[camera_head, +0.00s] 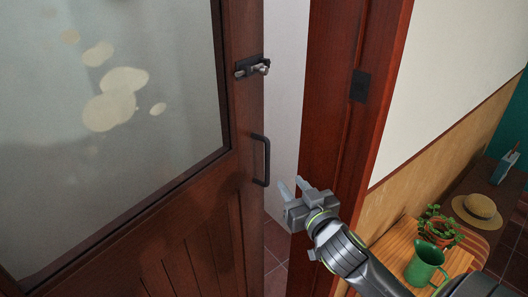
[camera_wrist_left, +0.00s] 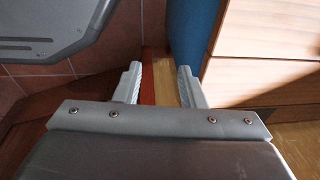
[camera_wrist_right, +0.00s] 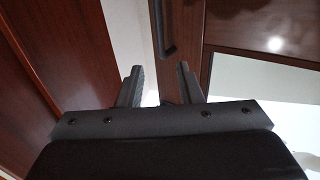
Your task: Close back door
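The back door (camera_head: 190,215) is reddish-brown wood with a frosted glass pane, and stands ajar, with a gap between its edge and the door frame (camera_head: 335,110). It has a black pull handle (camera_head: 266,160) and a metal bolt latch (camera_head: 252,67) above. My right gripper (camera_head: 292,187) is open and empty in front of the gap, right of and below the handle. In the right wrist view the handle (camera_wrist_right: 165,32) shows beyond the fingertips (camera_wrist_right: 160,80), apart from them. My left gripper (camera_wrist_left: 158,80) is open and empty, low over the floor, and is outside the head view.
Right of the frame, a wooden table (camera_head: 400,245) holds a green pitcher (camera_head: 425,264) and a potted plant (camera_head: 438,226). A straw hat (camera_head: 477,211) lies on a dark bench behind. A wooden drawer unit (camera_wrist_left: 265,75) and a blue panel (camera_wrist_left: 190,35) are near my left gripper.

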